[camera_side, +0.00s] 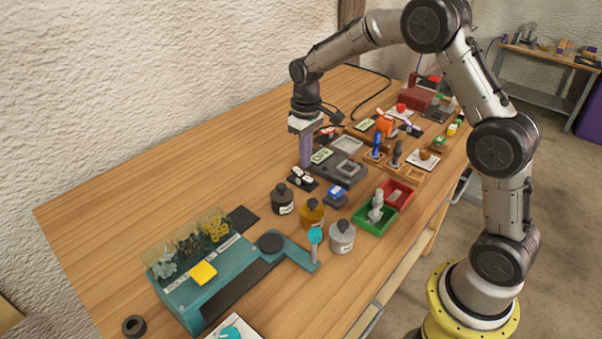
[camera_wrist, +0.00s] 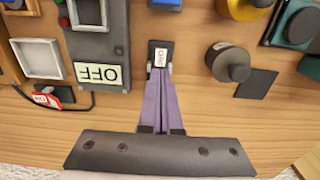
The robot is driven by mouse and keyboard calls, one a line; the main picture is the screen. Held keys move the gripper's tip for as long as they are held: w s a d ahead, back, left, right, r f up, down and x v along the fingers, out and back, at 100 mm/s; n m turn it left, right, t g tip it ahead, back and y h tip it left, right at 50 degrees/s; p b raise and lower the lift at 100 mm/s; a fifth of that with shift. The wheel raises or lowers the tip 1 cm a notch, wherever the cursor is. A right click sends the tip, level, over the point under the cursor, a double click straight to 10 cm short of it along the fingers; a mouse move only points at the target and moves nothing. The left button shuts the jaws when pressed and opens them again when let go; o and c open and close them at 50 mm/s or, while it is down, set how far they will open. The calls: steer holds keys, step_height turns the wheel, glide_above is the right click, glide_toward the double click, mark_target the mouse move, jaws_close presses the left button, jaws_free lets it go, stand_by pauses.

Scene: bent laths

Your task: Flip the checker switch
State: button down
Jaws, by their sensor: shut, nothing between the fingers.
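A small black switch (camera_wrist: 159,48) with a white labelled piece lies straight ahead of my fingertips in the wrist view. In the side view a black switch block (camera_side: 301,179) with white parts sits just below my gripper. The dark grey checker box (camera_wrist: 98,45) beside it carries a pale sign reading OFF (camera_wrist: 97,73); the box also shows in the side view (camera_side: 349,179). My gripper (camera_wrist: 159,80) has its purple fingers shut and empty, pointing down, with the tips at the near end of the switch. I cannot tell whether they touch it.
Bottles (camera_side: 312,212), (camera_side: 341,237) and (camera_side: 282,199) stand in front of the switch. A green tray (camera_side: 372,222) and a red tray (camera_side: 399,194) are to the right. A teal machine (camera_side: 192,295) stands at front left. The table's back left is clear.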

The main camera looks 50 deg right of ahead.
steer(key=shift+r, duration=1.8)
step_height(320, 180, up, 10)
steer(key=t, duration=0.2)
glide_above(305, 177)
steer(key=s+a, duration=0.2)
steer(key=s, duration=0.1)
steer(key=s+a+r+t, duration=0.2)
steer(key=s+r, duration=0.4)
steer(key=s, duration=0.3)
steer(key=s+f, duration=0.3)
steer(key=s, duration=0.6)
steer(key=s+a+f+t, duration=0.1)
steer(key=s+f, duration=0.1)
steer(key=s, duration=0.7)
steer(key=shift+f+t, duration=0.3)
steer(key=shift+f, duration=0.1)
steer(key=shift+a, duration=0.1)
